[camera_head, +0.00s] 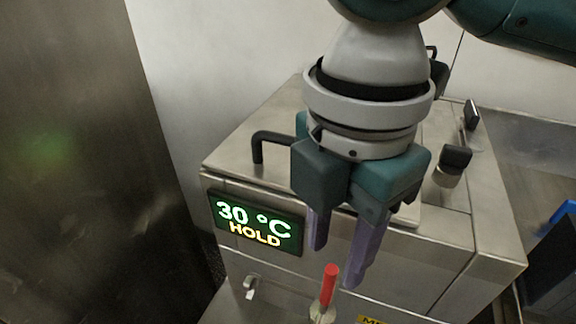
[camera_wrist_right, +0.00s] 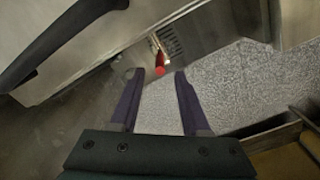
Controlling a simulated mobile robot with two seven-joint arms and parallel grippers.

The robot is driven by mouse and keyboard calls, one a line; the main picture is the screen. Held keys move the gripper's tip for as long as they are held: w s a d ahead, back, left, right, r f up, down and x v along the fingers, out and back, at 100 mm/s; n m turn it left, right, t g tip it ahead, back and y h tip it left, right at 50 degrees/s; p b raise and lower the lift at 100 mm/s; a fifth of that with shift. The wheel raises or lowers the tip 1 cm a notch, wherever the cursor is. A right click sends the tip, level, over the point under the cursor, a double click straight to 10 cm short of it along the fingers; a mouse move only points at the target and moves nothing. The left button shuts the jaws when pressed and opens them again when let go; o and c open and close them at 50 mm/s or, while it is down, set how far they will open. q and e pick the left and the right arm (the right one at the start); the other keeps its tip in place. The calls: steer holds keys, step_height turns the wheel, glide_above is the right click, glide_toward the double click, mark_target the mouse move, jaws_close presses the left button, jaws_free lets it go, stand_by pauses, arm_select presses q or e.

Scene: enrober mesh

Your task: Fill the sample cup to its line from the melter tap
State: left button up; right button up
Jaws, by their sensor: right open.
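The melter (camera_head: 440,262) is a steel box with a lit display (camera_head: 257,224) reading "30 °C HOLD". Its tap has an upright red handle (camera_head: 329,285) low on the front. The red handle also shows in the right wrist view (camera_wrist_right: 160,66), just past and between the fingertips. My right gripper (camera_head: 333,266) has purple fingers pointing down, apart and empty, in front of the melter near the red handle. Its spread fingers also show in the right wrist view (camera_wrist_right: 159,75). I cannot make out the sample cup in either view. My left gripper is not in view.
A small metal hook-like fitting (camera_head: 250,286) sits under the display. A slotted grille (camera_wrist_right: 172,42) lies beyond the red handle. A blue-edged dark object (camera_head: 555,245) is at right.

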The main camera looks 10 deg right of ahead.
mark_target(325, 297)
step_height(325, 297, down, 8)
steer(key=shift+r+b, duration=0.1)
steer(key=shift+b, duration=0.3)
jaws_close()
stand_by(1.2)
